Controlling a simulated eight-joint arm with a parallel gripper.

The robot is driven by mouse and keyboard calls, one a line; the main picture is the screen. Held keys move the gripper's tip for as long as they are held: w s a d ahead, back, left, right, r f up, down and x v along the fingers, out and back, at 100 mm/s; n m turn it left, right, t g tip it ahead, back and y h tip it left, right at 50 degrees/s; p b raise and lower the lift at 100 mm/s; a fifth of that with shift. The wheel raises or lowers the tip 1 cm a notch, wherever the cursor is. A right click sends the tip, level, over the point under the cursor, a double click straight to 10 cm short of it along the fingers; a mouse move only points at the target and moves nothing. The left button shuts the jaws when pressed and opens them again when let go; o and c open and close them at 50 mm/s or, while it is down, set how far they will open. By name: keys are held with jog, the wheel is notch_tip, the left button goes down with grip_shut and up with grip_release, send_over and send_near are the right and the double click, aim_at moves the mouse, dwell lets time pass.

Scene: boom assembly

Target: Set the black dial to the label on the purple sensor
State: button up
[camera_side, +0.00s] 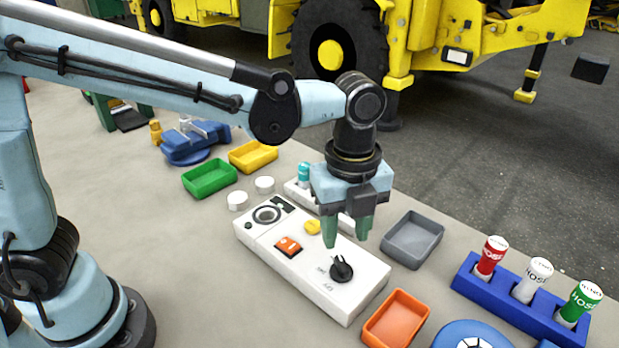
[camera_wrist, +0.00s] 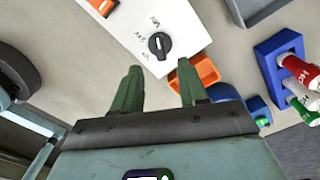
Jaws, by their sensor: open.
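The black dial (camera_side: 341,268) sits near the right end of a white control box (camera_side: 290,266). It also shows in the wrist view (camera_wrist: 159,44), with a pale pointer line. Short printed labels stand beside it, too small to read surely. My gripper (camera_side: 346,232) points down, open and empty, above the box near the dial and apart from it. In the wrist view the green fingertips (camera_wrist: 160,72) are spread, with the dial beyond them.
The box carries an orange switch (camera_side: 288,246), a yellow part (camera_side: 312,227) and a round gauge (camera_side: 267,214). An orange tray (camera_side: 397,318), a grey tray (camera_side: 413,240) and a blue rack (camera_side: 510,305) with hose-labelled cylinders stand to its right. A teal cylinder (camera_side: 304,175) stands behind.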

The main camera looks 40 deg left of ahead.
aim_at(342, 263)
jog(key=shift+f, duration=3.3)
jog(key=shift+c, duration=0.4)
grip_shut()
